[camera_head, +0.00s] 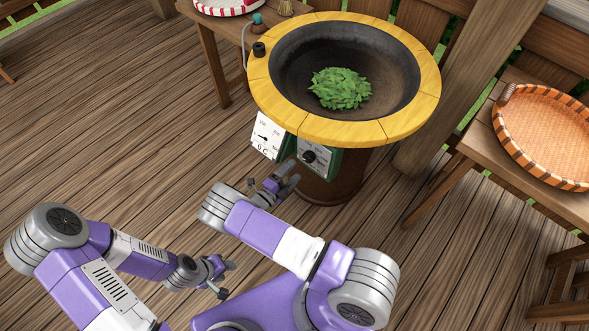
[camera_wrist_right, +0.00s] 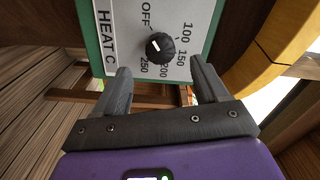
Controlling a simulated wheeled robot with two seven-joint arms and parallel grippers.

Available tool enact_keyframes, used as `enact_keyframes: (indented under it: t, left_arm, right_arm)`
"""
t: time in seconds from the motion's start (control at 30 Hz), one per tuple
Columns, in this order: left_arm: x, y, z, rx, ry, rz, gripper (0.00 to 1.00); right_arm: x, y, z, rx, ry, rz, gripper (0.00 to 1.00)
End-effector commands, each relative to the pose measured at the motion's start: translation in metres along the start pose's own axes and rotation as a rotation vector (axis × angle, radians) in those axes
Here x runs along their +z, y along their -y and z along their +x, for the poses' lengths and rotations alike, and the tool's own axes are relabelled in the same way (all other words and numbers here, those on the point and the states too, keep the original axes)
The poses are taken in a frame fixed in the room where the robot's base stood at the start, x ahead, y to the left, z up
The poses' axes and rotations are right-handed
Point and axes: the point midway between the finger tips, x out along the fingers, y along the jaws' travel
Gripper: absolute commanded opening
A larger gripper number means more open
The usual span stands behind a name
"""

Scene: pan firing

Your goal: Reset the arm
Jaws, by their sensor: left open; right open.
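My right gripper (camera_head: 286,178) is open and empty in front of the green control box (camera_head: 322,158) on the front of the pan stand. In the right wrist view, its two fingers (camera_wrist_right: 160,88) stand apart below a black heat knob (camera_wrist_right: 160,46) on a white dial plate (camera_wrist_right: 205,20). The fingers look apart from the knob. The knob also shows in the head view (camera_head: 309,156). My left gripper (camera_head: 223,272) is open and empty, low over the wooden floor at the lower left.
A large pan (camera_head: 290,80) with a yellow rim (camera_head: 270,98) holds green leaves (camera_head: 340,88). A white gauge (camera_head: 267,136) hangs beside the control box. A woven tray (camera_head: 545,130) rests on a table at right; a small table (camera_head: 225,30) stands behind. The floor (camera_head: 110,130) at left is clear.

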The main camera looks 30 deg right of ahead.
Motion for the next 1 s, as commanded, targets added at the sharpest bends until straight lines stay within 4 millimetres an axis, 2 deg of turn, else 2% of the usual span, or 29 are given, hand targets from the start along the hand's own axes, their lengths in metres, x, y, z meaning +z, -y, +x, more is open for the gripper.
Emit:
enact_keyframes:
  t: [0.47,0.57,0.67,0.77,0.83,0.9,0.97,1.0]
  left_arm:
    - [0.000,0.000,-0.001,0.000,0.000,0.000,0.43]
    - [0.000,-0.001,-0.004,0.000,0.000,0.000,0.43]
    - [0.001,-0.004,-0.010,0.000,0.000,0.000,0.43]
    - [0.001,-0.007,-0.018,0.000,0.000,0.000,0.43]
    - [0.001,-0.009,-0.024,0.000,0.000,0.000,0.43]
    - [0.001,-0.011,-0.029,0.000,0.000,0.000,0.43]
    - [0.002,-0.013,-0.034,0.000,0.000,0.000,0.43]
    - [0.002,-0.014,-0.037,0.000,0.000,0.000,0.43]
  right_arm:
    - [-0.005,-0.004,0.002,0.023,-0.014,0.014,0.73]
    - [-0.026,-0.023,0.006,0.135,-0.085,0.081,0.73]
    - [-0.070,-0.059,0.002,0.348,-0.257,0.246,0.73]
    - [-0.123,-0.100,-0.029,0.596,-0.564,0.511,0.73]
    - [-0.153,-0.119,-0.066,0.730,-0.837,0.725,0.73]
    - [-0.170,-0.126,-0.107,0.807,-1.135,0.943,0.73]
    - [-0.176,-0.123,-0.141,0.826,-1.409,1.126,0.73]
    - [-0.176,-0.117,-0.161,0.814,-1.599,1.244,0.73]
